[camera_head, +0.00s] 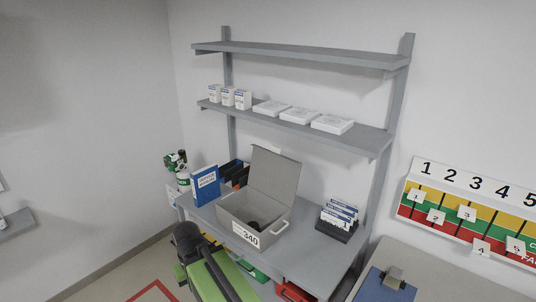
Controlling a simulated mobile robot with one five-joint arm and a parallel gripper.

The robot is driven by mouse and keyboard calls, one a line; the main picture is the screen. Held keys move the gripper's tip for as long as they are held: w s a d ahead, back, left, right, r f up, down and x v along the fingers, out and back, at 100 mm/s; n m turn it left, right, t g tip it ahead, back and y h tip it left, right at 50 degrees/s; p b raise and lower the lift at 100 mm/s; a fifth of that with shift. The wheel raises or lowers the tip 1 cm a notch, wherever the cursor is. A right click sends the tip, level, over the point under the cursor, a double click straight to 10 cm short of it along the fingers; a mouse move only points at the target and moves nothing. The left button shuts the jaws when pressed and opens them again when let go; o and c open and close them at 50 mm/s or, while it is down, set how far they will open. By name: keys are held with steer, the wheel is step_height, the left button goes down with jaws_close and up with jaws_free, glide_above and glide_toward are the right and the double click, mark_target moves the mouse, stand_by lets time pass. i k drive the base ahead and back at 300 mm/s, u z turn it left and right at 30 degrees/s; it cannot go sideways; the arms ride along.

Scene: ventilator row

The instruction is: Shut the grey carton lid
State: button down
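A grey carton (235,212) stands on the grey worktop below the shelves, with a white label reading 340 on its front. Its grey lid (274,172) is open and stands up at the back, leaning slightly backwards. A dark object shows inside the carton, partly hidden by the front wall. A light handle shows at the carton's right side. Green and black parts of my own arm show at the bottom, in front of and left of the carton. I can make out no gripper fingers.
A blue binder (205,186) stands left of the carton, with dark holders behind it. A rack of cards (338,220) stands to its right. The lower shelf (360,139) holds white boxes. Bare worktop lies between carton and card rack.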

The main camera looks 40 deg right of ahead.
mark_target(277, 175)
steer(key=z, duration=0.35)
steer(key=i, duration=1.05)
steer(key=u, duration=0.35)
